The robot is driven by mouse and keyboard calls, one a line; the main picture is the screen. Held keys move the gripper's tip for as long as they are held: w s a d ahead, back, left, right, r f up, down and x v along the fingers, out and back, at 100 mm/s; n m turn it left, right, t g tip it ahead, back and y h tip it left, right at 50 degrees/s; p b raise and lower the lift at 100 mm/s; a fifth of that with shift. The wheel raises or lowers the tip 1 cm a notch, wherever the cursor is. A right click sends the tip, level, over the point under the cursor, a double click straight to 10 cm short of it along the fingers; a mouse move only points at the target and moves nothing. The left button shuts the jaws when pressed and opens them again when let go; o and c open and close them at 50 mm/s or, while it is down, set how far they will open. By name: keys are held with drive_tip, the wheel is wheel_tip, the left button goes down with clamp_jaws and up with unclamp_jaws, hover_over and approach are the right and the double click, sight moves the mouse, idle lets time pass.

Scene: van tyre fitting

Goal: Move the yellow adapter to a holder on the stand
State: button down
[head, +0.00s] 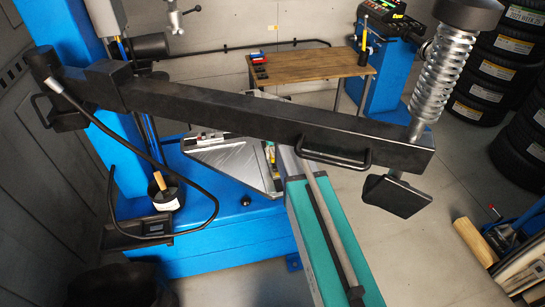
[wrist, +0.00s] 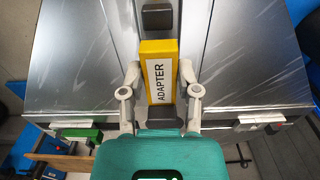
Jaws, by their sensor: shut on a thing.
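The yellow adapter (wrist: 158,50), a block with a white "ADAPTER" label, is in the middle of the wrist view. My gripper (wrist: 159,75) is shut on it, one grey finger on each side. The adapter is over the silver plates of the tyre machine's turntable (wrist: 80,60). I cannot tell whether it touches the turntable. In the head view, a small yellow part (head: 270,153) shows beside my teal arm, below the long black beam, which partly hides this area. No holder can be clearly identified on the blue stand (head: 385,90).
The long black beam (head: 230,115) crosses the head view above the turntable. A wooden table (head: 315,65) bears small black, red and blue items at its left. Stacked tyres (head: 500,70) stand at the right. A pot with a brush (head: 166,195) is at the left.

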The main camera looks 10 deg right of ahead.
sight(274, 154)
drive_tip(key=shift+r+p, duration=0.65)
drive_tip(key=shift+r, duration=0.15)
drive_tip(key=shift+r, duration=0.1)
wheel_tip(274, 154, up, 8)
drive_tip(key=p, duration=0.7)
drive_tip(key=shift+p, duration=0.4)
drive_tip(key=shift+s+f, duration=0.1)
drive_tip(key=shift+f, duration=0.15)
